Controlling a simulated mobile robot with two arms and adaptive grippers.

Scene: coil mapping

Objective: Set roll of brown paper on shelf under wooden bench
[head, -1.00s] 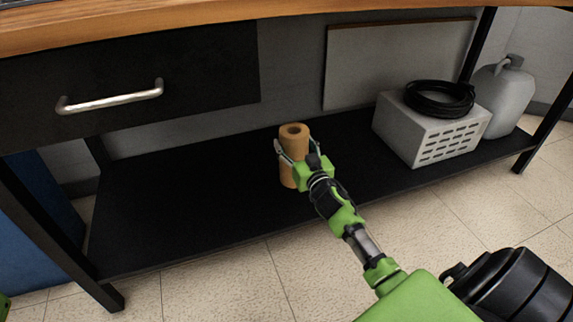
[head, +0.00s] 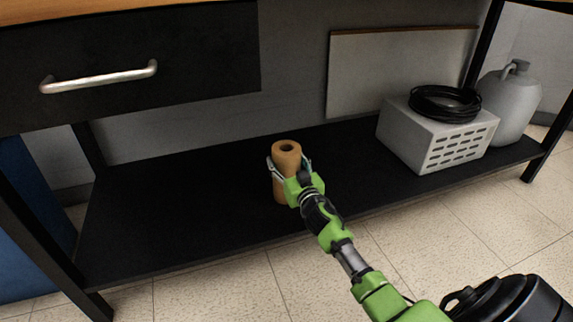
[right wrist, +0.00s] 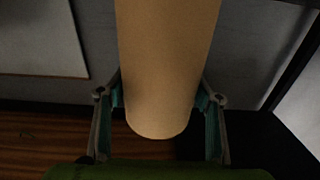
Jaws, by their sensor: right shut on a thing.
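The roll of brown paper (head: 284,158) stands upright between the fingers of my right gripper (head: 287,166) in the head view. It is over the black shelf (head: 185,205) under the wooden bench (head: 120,12). I cannot tell for sure whether its base touches the shelf. In the right wrist view the roll (right wrist: 167,65) fills the middle, with a finger of my right gripper (right wrist: 160,108) on each side, shut on it. My left gripper is not in view.
A grey vented box (head: 415,140) with a coiled black cable (head: 445,103) on top sits at the shelf's right. A grey jug (head: 512,105) stands behind it. A pale panel (head: 400,70) leans at the back. The shelf's left half is clear. A drawer (head: 190,60) hangs above.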

